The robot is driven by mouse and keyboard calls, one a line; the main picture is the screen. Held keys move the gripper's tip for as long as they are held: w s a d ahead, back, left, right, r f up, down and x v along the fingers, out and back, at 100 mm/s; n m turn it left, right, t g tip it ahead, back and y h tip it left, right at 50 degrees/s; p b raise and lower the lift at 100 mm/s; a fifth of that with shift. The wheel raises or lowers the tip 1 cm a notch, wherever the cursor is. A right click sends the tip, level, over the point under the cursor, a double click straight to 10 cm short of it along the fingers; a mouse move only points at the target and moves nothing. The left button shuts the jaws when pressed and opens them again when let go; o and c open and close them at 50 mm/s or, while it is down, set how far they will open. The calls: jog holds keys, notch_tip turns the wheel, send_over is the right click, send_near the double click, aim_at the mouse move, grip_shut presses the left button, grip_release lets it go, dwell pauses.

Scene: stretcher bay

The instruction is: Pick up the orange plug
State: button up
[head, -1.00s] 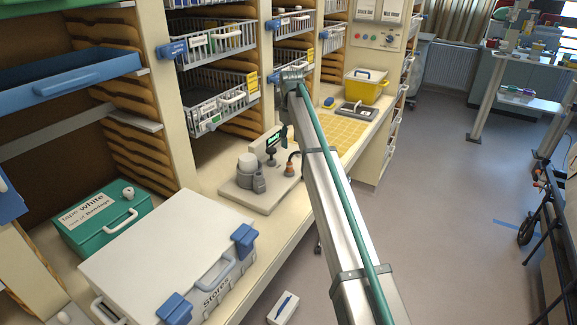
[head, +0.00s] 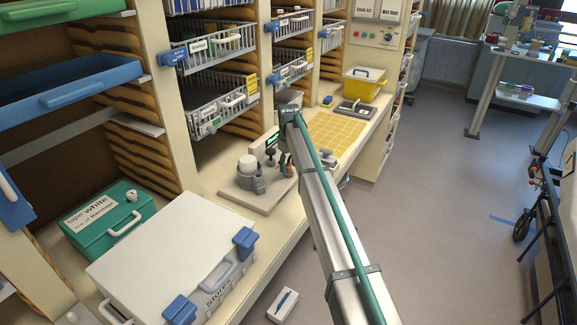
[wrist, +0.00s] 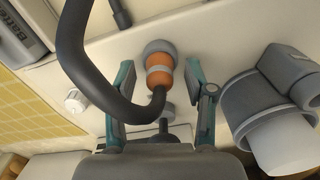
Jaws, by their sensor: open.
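The orange plug (wrist: 159,78) has a grey band and stands in a round grey socket, with a thick black cable curving from its near end. In the wrist view my gripper (wrist: 167,80) is open, with one teal-and-grey finger on each side of the plug and gaps between; the fingers do not appear to touch it. The cable passes close to the left finger. In the head view my gripper (head: 284,150) is low over the back of the pale base plate (head: 262,201), and my arm hides part of that area.
A grey holder (head: 247,179) with a white-capped cylinder stands left of the plug; the holder is close to the right finger in the wrist view (wrist: 240,100). A white stores box (head: 165,245) and green tape box (head: 95,230) stand nearer. A yellow grid mat (head: 338,138) lies beyond.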

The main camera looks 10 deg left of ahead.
jog(key=shift+f, duration=0.25)
grip_shut()
jog(key=shift+r, duration=0.1)
